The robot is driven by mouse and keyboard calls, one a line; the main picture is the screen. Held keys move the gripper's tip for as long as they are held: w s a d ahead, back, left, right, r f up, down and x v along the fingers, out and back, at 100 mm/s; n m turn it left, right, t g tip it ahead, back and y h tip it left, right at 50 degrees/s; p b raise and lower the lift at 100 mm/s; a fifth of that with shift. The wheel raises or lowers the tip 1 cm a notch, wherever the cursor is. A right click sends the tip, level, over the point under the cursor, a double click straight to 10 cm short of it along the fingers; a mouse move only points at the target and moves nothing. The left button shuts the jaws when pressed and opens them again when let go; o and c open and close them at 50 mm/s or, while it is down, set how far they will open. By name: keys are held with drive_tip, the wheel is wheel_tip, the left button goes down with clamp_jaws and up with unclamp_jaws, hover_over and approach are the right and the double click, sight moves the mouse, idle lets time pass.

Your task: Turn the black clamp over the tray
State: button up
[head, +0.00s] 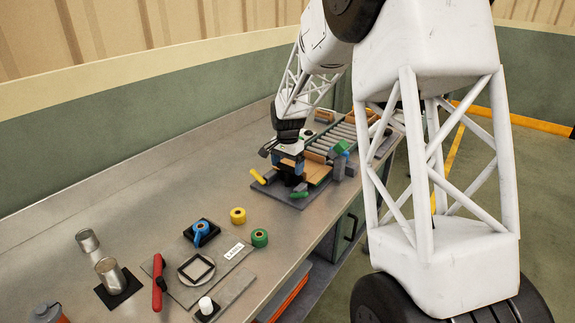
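My gripper (287,164) points down at the far part of the bench, over a dark fixture plate (293,203) in front of the rollers. A black block-like part (290,179) shows right under the fingers; it may be the black clamp, but it is too small to tell. I cannot tell whether the fingers touch or hold it. An orange-brown tray or board (318,173) lies just right of the gripper, partly hidden behind it. A yellow handle (258,177) and a green handle (300,195) stick out at the fixture's left and front.
A roller track (335,138) runs behind the fixture. A grey post with green and blue parts (340,160) stands to the right.

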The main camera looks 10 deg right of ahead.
drive_tip(key=shift+c, duration=0.5)
drive_tip(key=shift+n, duration=0.4)
drive_tip(key=n, duration=0.2)
drive_tip(key=shift+n, duration=0.3)
drive_tip(key=n, duration=1)
drive_tip(key=shift+n, duration=2.3)
